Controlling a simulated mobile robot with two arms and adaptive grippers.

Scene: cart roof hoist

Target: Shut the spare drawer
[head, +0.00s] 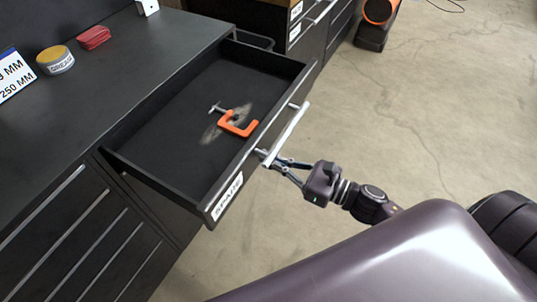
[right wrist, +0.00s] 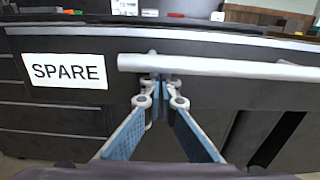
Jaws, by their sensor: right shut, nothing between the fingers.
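The spare drawer (head: 150,140) stands pulled out from the dark cabinet in the head view. Its white "SPARE" label (right wrist: 65,70) is on the front face, left of the silver bar handle (right wrist: 220,66) in the right wrist view. An orange clamp (head: 239,124) lies inside on the drawer floor. My right gripper (head: 265,158) is shut and empty, with its fingertips at the drawer front by the near end of the handle. In the right wrist view the fingertips (right wrist: 162,84) are just below the bar; I cannot tell whether they touch. My left gripper is not in view.
The cabinet top (head: 130,55) holds a grease tin (head: 55,61), red cloths or pads (head: 93,38) and a size sign (head: 14,74). Closed drawers (head: 80,240) lie to the left. Open concrete floor (head: 420,100) lies to the right, with an orange-and-black object (head: 376,14) at the back.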

